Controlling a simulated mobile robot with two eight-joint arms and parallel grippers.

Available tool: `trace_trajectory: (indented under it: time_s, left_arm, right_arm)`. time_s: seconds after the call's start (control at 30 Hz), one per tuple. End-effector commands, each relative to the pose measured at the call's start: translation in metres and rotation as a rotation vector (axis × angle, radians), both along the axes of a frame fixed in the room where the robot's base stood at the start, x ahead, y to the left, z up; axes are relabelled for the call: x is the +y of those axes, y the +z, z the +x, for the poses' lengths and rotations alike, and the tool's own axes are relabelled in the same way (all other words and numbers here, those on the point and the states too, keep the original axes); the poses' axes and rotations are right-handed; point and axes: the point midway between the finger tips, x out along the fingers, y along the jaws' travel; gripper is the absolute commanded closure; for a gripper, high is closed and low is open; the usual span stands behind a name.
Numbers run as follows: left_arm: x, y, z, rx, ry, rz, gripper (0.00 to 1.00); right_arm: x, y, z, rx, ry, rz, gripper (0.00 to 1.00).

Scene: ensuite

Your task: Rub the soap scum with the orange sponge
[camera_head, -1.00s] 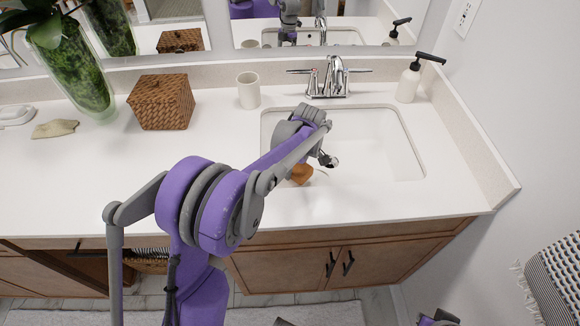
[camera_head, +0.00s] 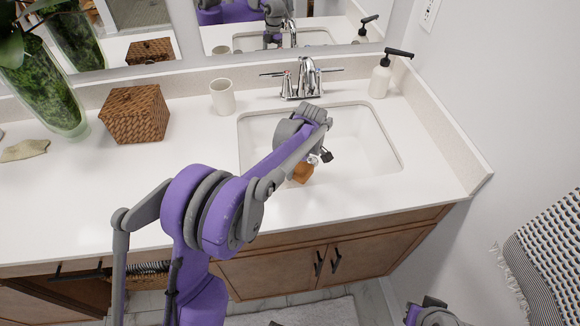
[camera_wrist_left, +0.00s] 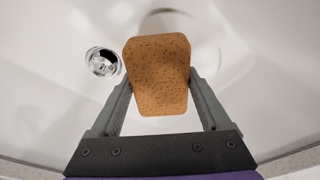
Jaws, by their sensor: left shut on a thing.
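The orange sponge (camera_wrist_left: 158,75) is a brown-orange speckled block between the two fingers of my left gripper (camera_wrist_left: 160,90), which is shut on it. In the head view the sponge (camera_head: 303,174) shows below my left gripper (camera_head: 315,160), over the front part of the white sink basin (camera_head: 365,145). I cannot tell whether it touches the basin. No soap scum can be made out clearly; a faint brownish mark shows on the basin beyond the sponge in the wrist view, perhaps a shadow. My right gripper (camera_head: 432,314) is only partly in view at the bottom edge.
A chrome drain (camera_wrist_left: 103,62) lies left of the sponge in the wrist view. Behind the basin stands a chrome faucet (camera_head: 303,80), with a cup (camera_head: 222,97) to its left and a soap dispenser (camera_head: 381,76) to its right. A wicker box (camera_head: 135,113) stands further left.

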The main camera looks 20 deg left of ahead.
Motion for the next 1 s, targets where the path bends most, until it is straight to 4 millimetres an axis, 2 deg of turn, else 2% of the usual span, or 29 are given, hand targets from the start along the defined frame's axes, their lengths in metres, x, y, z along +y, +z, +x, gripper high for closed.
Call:
trace_trajectory:
  time_s: [0.33, 0.7, 1.0]
  left_arm:
    - [-0.014, 0.001, 0.008, 0.0, 0.0, 0.0, 1.0]
    - [-0.039, 0.003, 0.024, 0.0, -0.001, 0.0, 1.0]
    - [-0.034, 0.005, 0.021, 0.0, 0.002, 0.0, 1.0]
  right_arm:
    - [0.0, 0.002, 0.0, -0.001, 0.0, 0.0, 1.0]
    - [0.0, 0.006, 0.001, -0.002, 0.0, 0.0, 1.0]
    - [0.0, 0.005, 0.001, -0.002, 0.0, 0.0, 1.0]
